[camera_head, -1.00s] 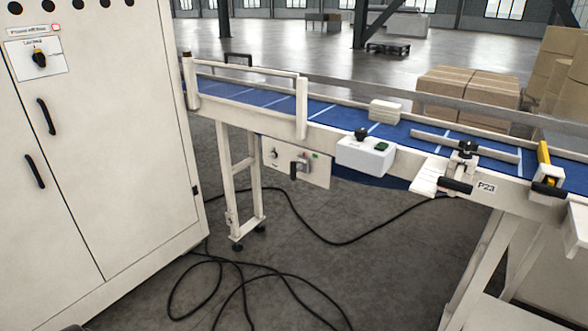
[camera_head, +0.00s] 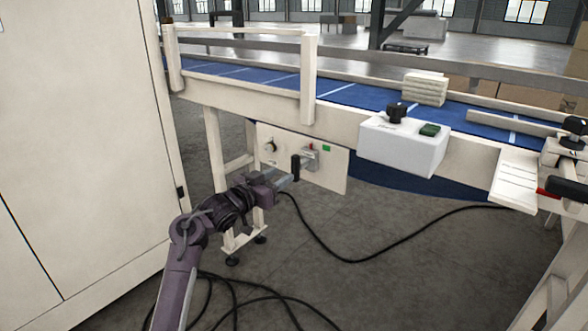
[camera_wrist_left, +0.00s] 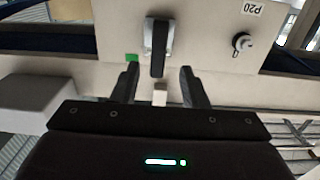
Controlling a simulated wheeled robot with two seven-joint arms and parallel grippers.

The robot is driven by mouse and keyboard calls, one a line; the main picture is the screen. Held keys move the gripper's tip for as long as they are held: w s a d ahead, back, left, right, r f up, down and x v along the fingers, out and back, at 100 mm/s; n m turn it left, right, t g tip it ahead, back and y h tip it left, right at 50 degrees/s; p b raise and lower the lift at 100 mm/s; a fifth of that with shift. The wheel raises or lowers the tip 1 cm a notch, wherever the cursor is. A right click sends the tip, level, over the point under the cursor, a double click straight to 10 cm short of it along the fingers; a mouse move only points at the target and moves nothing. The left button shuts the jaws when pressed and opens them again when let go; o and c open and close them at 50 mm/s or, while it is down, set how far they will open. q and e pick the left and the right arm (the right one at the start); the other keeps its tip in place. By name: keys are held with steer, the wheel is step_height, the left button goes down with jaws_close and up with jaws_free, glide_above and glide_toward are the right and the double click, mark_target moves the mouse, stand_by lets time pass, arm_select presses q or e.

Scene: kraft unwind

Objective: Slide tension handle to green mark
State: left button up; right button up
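The tension handle (camera_head: 295,168) is a black upright grip on a metal slider, on a pale panel (camera_head: 333,172) under the conveyor. The green mark (camera_head: 327,148) is a small square on that panel, right of the handle and apart from it. My left gripper (camera_head: 291,182) is in front of the panel at the handle. In the left wrist view the black handle (camera_wrist_left: 157,60) lies between the two open fingers (camera_wrist_left: 159,72), with gaps on both sides. The green mark (camera_wrist_left: 131,58) shows left of the handle there, beside one fingertip. My right gripper is out of view.
A white box (camera_head: 403,147) with a black knob and green button juts from the conveyor rail to the right. A knob (camera_head: 271,146) sits left on the panel. A cabinet (camera_head: 80,150) stands at left. Cables (camera_head: 400,240) lie on the floor.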

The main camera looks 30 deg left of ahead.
mark_target(293, 166)
arm_select(q)
steer(key=shift+w+r, duration=0.25)
steer(key=shift+r, duration=0.05)
steer(key=w, duration=0.4)
steer(key=w+d, duration=0.1)
steer(key=w, duration=0.2)
steer(key=shift+a, duration=0.1)
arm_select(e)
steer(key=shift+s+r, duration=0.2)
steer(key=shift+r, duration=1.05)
arm_select(q)
steer(key=shift+s, duration=0.1)
jaws_close()
